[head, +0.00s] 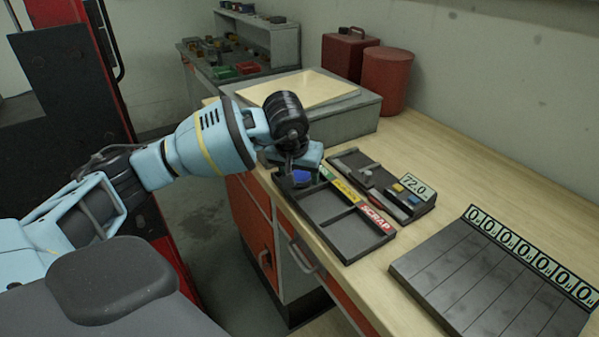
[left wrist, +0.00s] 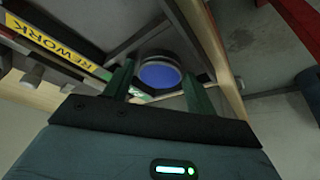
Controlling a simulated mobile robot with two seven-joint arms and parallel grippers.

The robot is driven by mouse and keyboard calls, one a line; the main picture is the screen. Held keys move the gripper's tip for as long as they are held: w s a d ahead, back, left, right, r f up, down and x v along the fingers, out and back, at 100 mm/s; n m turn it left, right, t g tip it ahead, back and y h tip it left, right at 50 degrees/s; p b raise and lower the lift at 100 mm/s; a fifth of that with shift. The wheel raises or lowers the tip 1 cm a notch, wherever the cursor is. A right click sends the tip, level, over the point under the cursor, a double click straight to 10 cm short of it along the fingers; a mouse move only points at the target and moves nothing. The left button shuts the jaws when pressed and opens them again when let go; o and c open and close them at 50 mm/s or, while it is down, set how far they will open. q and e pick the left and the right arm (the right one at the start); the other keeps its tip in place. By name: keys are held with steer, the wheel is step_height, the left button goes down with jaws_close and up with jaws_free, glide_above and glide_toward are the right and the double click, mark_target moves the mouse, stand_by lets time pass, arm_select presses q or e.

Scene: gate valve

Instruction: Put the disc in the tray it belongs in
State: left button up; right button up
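The disc (left wrist: 158,76) has a blue face and a grey rim. In the left wrist view it sits between the two fingers of my left gripper (left wrist: 158,82), which meet its rim on both sides. In the head view the disc (head: 302,176) shows just below my left gripper (head: 297,168), over the far, green-labelled compartment. The gap between disc and tray floor is not clear. The dark sorting tray (head: 350,248) has green, yellow and red SCRAP labels; the middle and SCRAP compartments look empty. The yellow label (left wrist: 62,45) reads REWORK. My right gripper is not in view.
A gauge with a 72.0 display (head: 414,186) stands behind the tray. A slotted grey rack (head: 480,285) with several zero labels lies at the front right. A grey block (head: 345,118), a red can (head: 343,55) and a red drum (head: 385,80) stand farther back.

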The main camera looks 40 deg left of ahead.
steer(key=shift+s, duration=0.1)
arm_select(q)
steer(key=shift+r, duration=0.55)
steer(key=v, duration=1.1)
steer(key=shift+p, duration=0.3)
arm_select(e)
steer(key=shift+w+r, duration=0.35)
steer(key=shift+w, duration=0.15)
arm_select(q)
steer(key=shift+s+r, duration=0.1)
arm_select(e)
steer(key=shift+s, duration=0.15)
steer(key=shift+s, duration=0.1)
